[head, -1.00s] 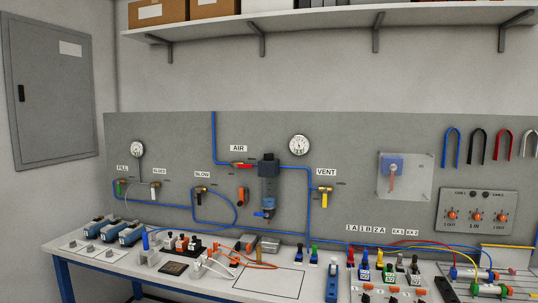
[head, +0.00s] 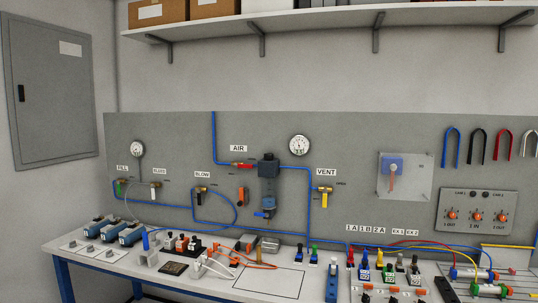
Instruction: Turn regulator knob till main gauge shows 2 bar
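A smaller gauge (head: 137,149) sits at the left above the FILL and BLEED valves. Both needles are too small to read. The red-handled AIR valve (head: 241,165) is in the line left of the regulator. Neither of my grippers shows in the head view.
A workbench (head: 270,283) with several fittings, blue units and tubes runs below the panel. The yellow-handled VENT valve (head: 324,190) is right of the regulator. A shelf (head: 330,18) with boxes hangs above. A grey cabinet (head: 52,90) is at left. Space before the regulator looks clear.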

